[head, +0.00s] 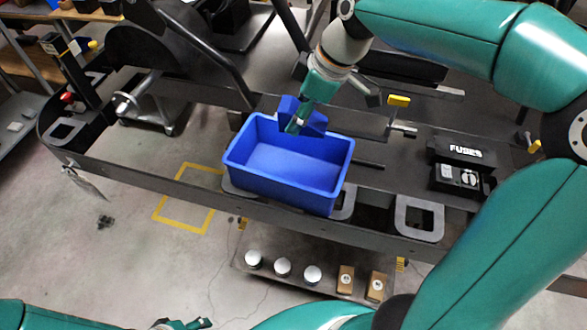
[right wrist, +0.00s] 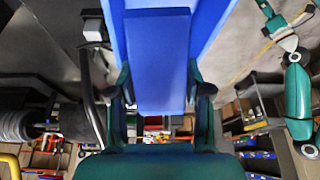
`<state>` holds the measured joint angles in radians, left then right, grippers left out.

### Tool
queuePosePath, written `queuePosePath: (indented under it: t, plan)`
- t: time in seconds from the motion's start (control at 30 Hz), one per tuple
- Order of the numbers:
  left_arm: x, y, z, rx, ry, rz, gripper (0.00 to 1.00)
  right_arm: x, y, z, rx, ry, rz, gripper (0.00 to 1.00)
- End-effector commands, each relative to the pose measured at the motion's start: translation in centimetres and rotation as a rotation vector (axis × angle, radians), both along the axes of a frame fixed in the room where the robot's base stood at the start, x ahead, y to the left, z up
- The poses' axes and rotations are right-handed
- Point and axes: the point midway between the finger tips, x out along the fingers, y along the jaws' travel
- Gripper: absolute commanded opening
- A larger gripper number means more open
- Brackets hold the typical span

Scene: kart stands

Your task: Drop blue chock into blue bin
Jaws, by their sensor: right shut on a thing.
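The blue bin (head: 235,165) stands upright on the dark kart frame in the middle of the head view. Its floor shows bare. My right gripper (head: 298,124) is shut on the blue chock (head: 314,121) over the bin's far edge. The head view does not settle whether the chock touches the rim. In the right wrist view the chock (right wrist: 157,60) sits between the two fingers of my right gripper (right wrist: 158,85), with the bin (right wrist: 213,22) behind it. My left gripper (head: 195,323) shows only in part at the bottom edge of the head view.
A black fuse box (head: 460,152) sits on the kart to the right of the bin. Below the kart, a low shelf (head: 325,284) bears white round items and brown blocks. A yellow square (head: 183,218) marks the floor on the left. Kart bars and tubes stand behind the bin.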

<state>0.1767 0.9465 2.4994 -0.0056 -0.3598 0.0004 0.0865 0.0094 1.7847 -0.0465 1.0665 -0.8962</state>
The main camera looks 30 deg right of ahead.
Motion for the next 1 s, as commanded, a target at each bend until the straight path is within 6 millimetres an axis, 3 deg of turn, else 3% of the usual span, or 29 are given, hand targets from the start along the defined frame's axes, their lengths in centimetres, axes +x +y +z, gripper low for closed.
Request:
queuePosePath:
  t: [0.03,0.2,0.57,0.6,0.7,0.77,1.0]
  plan:
    - [0.0,0.0,-1.0,0.000,0.000,0.000,0.60,0.0,0.0,-1.2,0.000,0.000,-0.001,0.11]
    - [0.0,0.0,-2.2,0.000,0.000,0.000,0.60,0.0,0.0,-2.6,0.001,0.001,-0.002,0.11]
    - [0.0,0.0,-2.4,0.000,-0.001,0.000,0.60,0.0,0.0,-3.0,0.000,0.000,-0.001,0.11]
    - [0.0,0.0,-2.4,0.000,-0.001,0.000,0.60,0.0,0.0,-3.0,0.000,0.000,-0.001,0.51]
    - [0.0,0.0,-2.4,0.000,-0.001,0.000,0.60,0.0,0.0,-3.0,0.000,0.000,-0.001,0.68]
    - [0.0,0.0,-2.4,0.000,-0.001,0.000,0.60,0.0,0.0,-3.0,0.000,0.000,-0.001,0.78]
    - [0.0,0.0,-2.4,0.000,-0.001,0.000,0.60,0.0,0.0,-3.0,0.000,0.000,-0.001,0.79]
